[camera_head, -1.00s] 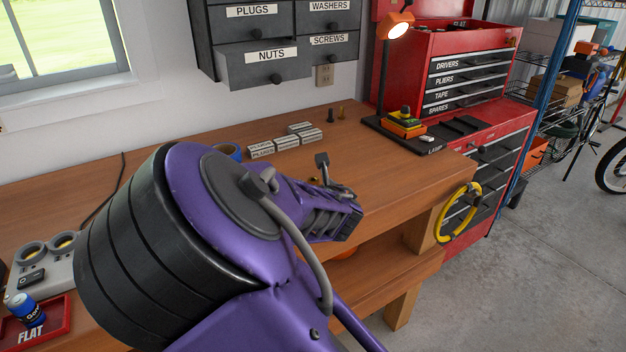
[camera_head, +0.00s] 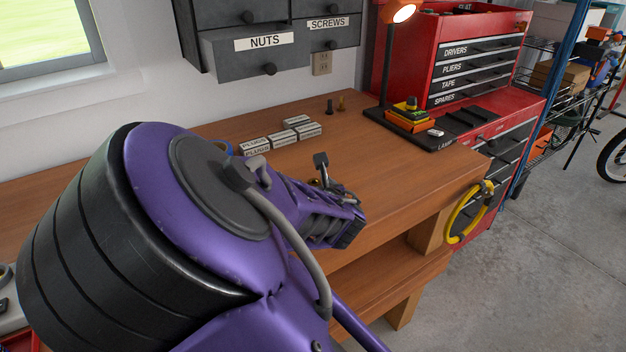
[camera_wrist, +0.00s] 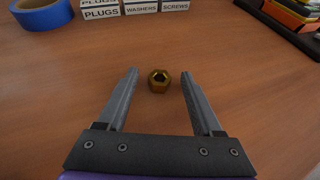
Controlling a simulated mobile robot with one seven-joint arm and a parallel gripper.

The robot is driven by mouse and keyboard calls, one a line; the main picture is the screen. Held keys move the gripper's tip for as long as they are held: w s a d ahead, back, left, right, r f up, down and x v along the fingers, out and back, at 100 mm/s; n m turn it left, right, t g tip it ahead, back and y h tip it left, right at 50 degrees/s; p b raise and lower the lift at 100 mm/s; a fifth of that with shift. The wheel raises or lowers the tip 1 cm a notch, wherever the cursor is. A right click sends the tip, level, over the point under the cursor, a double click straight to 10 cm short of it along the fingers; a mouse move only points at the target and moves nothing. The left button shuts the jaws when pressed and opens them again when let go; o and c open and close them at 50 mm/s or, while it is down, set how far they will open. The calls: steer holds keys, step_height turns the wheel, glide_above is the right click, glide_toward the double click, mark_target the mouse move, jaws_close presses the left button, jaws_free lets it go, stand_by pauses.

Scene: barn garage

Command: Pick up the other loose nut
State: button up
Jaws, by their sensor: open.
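A brass-coloured hex nut (camera_wrist: 159,80) lies on the wooden bench top in the wrist view, just ahead of and between my fingertips. My gripper (camera_wrist: 160,73) is open and empty, with one finger on each side of the nut's line. In the head view a small brassy bit (camera_head: 314,182) shows beside my arm's end, mostly hidden by it. The fingers themselves are hard to make out in the head view. The open drawer labelled NUTS (camera_head: 262,52) hangs on the wall above the bench.
Small labelled boxes (camera_head: 256,146) stand behind the nut, with a blue tape roll (camera_wrist: 41,14) at their left. A dark and a brass bolt (camera_head: 342,103) stand farther back. The lamp base (camera_head: 408,138) is at the right. The bench around the nut is clear.

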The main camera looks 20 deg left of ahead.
steer(key=shift+w, duration=0.1)
jaws_close()
stand_by(0.4)
